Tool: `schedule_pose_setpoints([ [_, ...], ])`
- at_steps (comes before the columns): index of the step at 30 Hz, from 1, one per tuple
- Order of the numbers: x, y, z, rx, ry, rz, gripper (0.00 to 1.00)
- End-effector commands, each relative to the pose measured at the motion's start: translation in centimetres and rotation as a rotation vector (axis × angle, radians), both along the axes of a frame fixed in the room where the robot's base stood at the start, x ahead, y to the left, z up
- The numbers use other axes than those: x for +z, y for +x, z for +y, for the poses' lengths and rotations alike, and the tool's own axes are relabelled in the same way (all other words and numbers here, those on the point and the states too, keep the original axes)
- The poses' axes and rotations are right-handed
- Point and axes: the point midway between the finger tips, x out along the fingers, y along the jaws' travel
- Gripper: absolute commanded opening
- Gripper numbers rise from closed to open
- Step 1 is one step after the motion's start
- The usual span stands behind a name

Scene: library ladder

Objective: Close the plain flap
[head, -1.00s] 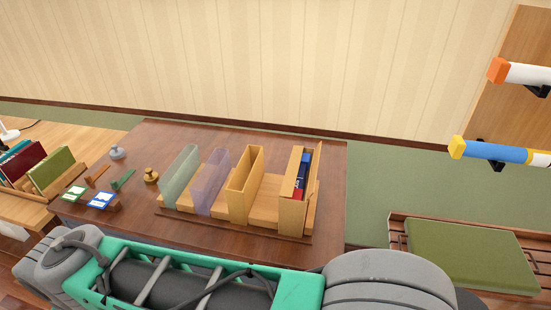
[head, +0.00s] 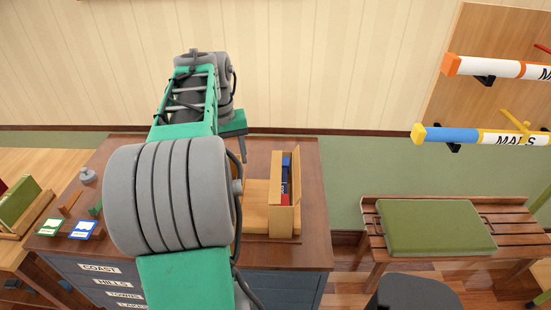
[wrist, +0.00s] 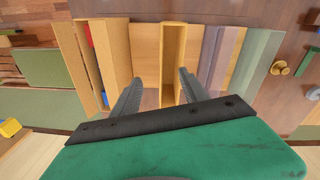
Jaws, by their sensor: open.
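A light wooden box (head: 283,219) holding blue and red items (head: 286,178) stands at the right of the desk. A plain wooden flap (head: 297,178) stands up along its right side. In the wrist view the flap (wrist: 73,62) is at the box's outer left side, tilted away from the opening. My gripper (wrist: 160,77) is open and empty, pointing down over the row. Its fingers show either side of a narrow open wooden holder (wrist: 173,55), apart from the flap. In the head view, my arm hides most of the row and one finger of the gripper (head: 242,148) shows.
A purple panel (wrist: 212,52) and a green panel (wrist: 255,60) stand beside the narrow holder. A bench with a green cushion (head: 435,227) is to the right. Rolled maps (head: 480,136) stick out from the wall rack above it.

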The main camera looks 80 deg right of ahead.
Motion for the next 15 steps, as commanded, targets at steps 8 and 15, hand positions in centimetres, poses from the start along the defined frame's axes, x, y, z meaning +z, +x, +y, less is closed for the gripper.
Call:
schedule_pose_setpoints([
  [8,0.7,-10.5,-5.5,-0.25,0.052,0.003,0.52],
  [15,-3.3,-10.8,-5.4,-0.25,0.052,0.003,0.52],
])
